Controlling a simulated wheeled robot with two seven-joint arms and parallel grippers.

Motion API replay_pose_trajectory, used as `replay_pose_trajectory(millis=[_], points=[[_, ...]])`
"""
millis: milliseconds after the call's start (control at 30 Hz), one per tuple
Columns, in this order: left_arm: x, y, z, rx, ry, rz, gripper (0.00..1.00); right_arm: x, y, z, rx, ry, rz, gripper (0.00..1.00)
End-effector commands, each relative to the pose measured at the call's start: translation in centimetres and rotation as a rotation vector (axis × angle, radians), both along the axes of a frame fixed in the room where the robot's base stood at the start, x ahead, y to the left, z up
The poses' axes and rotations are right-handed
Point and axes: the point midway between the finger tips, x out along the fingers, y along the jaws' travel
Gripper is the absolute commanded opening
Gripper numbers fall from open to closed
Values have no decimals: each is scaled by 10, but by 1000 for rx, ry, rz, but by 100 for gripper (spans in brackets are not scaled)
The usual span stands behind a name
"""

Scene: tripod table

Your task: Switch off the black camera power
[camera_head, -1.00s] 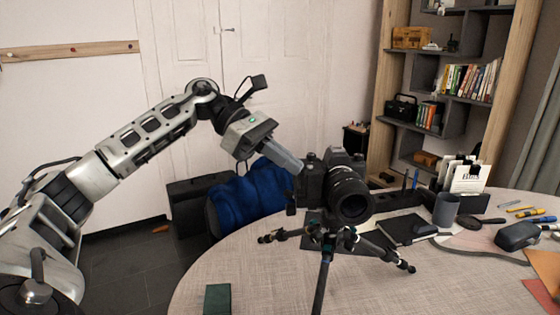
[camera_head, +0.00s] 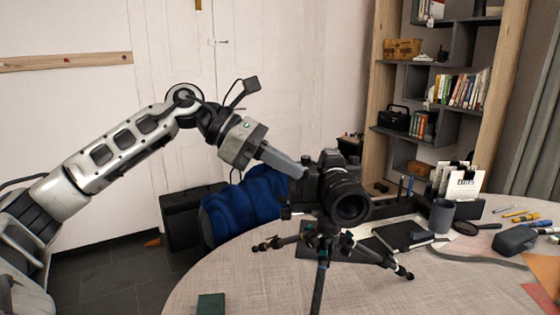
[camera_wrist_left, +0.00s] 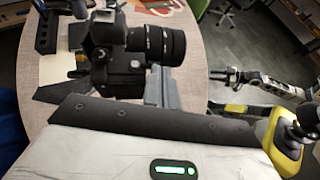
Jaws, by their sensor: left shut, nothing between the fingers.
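The black camera (camera_head: 333,180) is mounted on a tripod (camera_head: 322,245) that stands on the round table, its lens facing toward me and a little right. My left gripper (camera_head: 300,171) comes in from the left and is shut and empty. Its fingertips are at the camera's left upper side; I cannot tell whether they touch. In the left wrist view the camera (camera_wrist_left: 115,62) is beyond the shut fingers (camera_wrist_left: 160,85), with its lens pointing right. The power switch is too small to make out. My right gripper is not in the head view.
The round table (camera_head: 240,275) carries a dark notebook (camera_head: 400,232), a grey cup (camera_head: 442,215), a magnifier (camera_head: 470,226), a dark case (camera_head: 514,239) and a small green box (camera_head: 211,304). Shelves (camera_head: 440,90) stand at the back right.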

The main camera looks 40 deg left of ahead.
Motion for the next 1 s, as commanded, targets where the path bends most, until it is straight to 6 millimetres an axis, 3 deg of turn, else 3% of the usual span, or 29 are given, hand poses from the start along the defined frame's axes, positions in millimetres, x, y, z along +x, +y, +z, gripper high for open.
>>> replay_pose_trajectory(millis=[867,1000], points=[[11,12,0,0,0,-1,0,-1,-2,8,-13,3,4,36],[7,20,-4,2,1,-5,0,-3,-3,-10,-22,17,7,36]])
